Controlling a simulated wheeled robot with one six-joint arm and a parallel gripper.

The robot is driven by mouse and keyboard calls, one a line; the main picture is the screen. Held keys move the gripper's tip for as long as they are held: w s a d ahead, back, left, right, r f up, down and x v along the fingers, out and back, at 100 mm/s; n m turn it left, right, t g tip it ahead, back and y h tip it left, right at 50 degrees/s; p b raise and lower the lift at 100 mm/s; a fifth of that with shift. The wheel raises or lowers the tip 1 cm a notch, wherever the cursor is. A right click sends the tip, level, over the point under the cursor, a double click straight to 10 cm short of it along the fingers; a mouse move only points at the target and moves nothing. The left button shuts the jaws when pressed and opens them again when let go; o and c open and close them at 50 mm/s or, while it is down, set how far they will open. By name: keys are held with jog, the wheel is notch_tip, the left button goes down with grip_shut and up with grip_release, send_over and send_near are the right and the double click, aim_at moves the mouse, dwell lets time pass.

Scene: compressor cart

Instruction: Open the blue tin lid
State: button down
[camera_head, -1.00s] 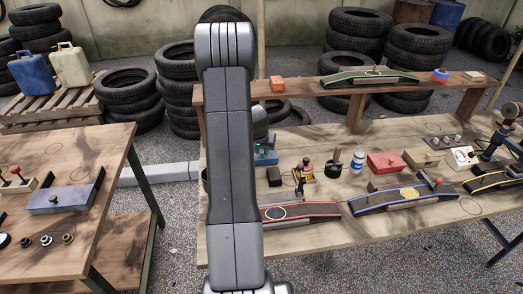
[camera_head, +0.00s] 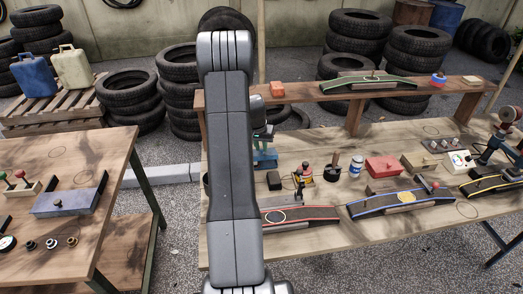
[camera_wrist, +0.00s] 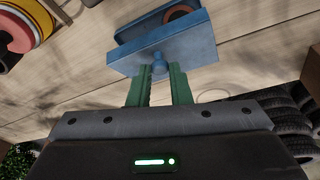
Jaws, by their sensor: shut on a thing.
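The blue tin (camera_head: 266,162) stands on the workbench, just right of my arm, which partly hides it. In the wrist view the blue tin lid (camera_wrist: 185,45) is a flat blue panel with a small round knob (camera_wrist: 159,67) on its face. My gripper (camera_wrist: 160,76) has its green fingers shut on this knob. The lid stands tilted up, and behind it the tin's blue wall (camera_wrist: 140,22) and a round brown thing (camera_wrist: 180,12) inside show. My gripper is mostly hidden by my arm in the head view.
A red-edged ramp (camera_head: 300,215) lies in front. A raised shelf (camera_head: 300,97) runs behind. A red box (camera_head: 384,167) sits further right.

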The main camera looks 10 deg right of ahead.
jog(key=w, duration=0.1)
jog(key=w+r+b, duration=0.1)
jog(key=shift+w, duration=0.3)
jog(key=shift+w+r+b, duration=0.25)
jog(key=shift+w+b, duration=0.45)
jog(key=shift+w, duration=0.5)
jog(key=shift+a, duration=0.1)
jog(key=c, duration=1.6)
grip_release()
jog(key=shift+f, duration=0.1)
jog(key=shift+o, duration=1.3)
jog(key=shift+w+a, duration=0.15)
jog(key=shift+a, duration=0.05)
jog(key=shift+d, duration=0.15)
jog(key=shift+a+r+b, duration=0.2)
jog(key=shift+r+b, duration=0.1)
jog(key=shift+r, duration=0.15)
jog(key=s+a+b, duration=0.2)
jog(key=s+a, duration=0.4)
jog(key=s, duration=0.4)
jog(key=shift+s+a+r+b, duration=0.15)
jog(key=shift+s+a+b, duration=0.1)
jog(key=shift+b, duration=0.1)
